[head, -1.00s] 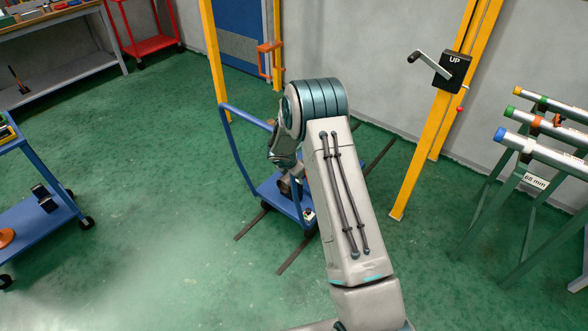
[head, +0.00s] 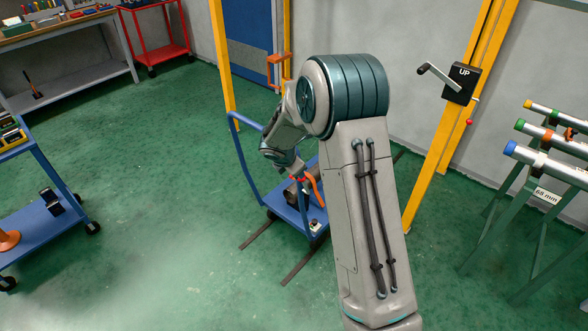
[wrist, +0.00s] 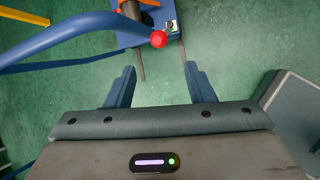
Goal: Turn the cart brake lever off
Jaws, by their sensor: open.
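The blue cart (head: 290,212) stands on the floor, with a raised blue push handle (head: 236,140) at its left. In the wrist view a round red knob (wrist: 159,39) shows just beyond my fingertips, next to the blue tube (wrist: 70,30). I take it for the brake lever's end; its shaft is hard to make out. My gripper (wrist: 162,76) is open and empty, its two blue fingers apart with green floor between them. The knob lies ahead of the gap, not between the fingers. In the head view my arm hides part of the cart.
Dark floor rails (head: 262,234) run under the cart. A yellow post (head: 440,150) with a crank box (head: 460,82) stands right of my arm. Pipe stands (head: 530,200) are at the far right, a blue trolley (head: 45,215) at the left. Floor between trolley and cart is clear.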

